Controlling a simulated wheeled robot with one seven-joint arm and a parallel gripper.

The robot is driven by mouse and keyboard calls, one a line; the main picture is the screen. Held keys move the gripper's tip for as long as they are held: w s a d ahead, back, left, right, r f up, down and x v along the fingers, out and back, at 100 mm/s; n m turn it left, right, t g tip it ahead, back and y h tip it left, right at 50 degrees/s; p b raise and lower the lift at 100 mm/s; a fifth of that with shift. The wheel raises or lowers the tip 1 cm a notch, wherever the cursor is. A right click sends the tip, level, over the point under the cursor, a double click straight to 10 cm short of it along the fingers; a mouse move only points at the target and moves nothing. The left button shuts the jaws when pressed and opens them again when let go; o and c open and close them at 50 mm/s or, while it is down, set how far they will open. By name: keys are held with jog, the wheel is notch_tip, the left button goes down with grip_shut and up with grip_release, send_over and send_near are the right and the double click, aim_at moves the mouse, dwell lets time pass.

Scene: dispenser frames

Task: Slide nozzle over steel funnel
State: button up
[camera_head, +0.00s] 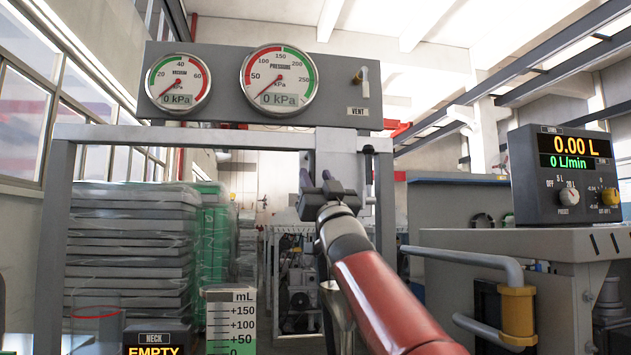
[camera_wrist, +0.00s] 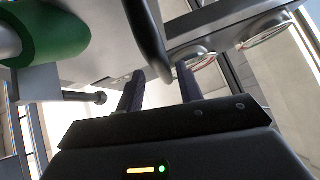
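My gripper (camera_head: 326,186) is at the middle of the head view, in front of a pale grey upright housing (camera_head: 341,155) under the gauge panel. In the wrist view its two dark fingers (camera_wrist: 160,72) stand apart with a gap between them. A dark curved bar (camera_wrist: 147,35) shows at the fingers; I cannot tell whether it touches them. A green collar (camera_wrist: 48,32) on a silvery tube shows at upper left, apart from the fingers. It may be part of the nozzle, but I cannot tell.
A grey gantry frame (camera_head: 57,225) stands around the work area. A panel (camera_head: 210,60) with two 0 kPa gauges sits on top. A NECK display (camera_head: 158,340) reads EMPTY, beside an mL scale (camera_head: 231,318). A flow console (camera_head: 566,175) and pipes (camera_head: 470,258) are at right.

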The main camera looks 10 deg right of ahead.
jog(key=shift+f, duration=0.15)
jog(key=b+v, duration=0.4)
jog(key=v, duration=0.3)
jog(key=shift+s+f, duration=0.15)
jog(key=shift+s, duration=0.2)
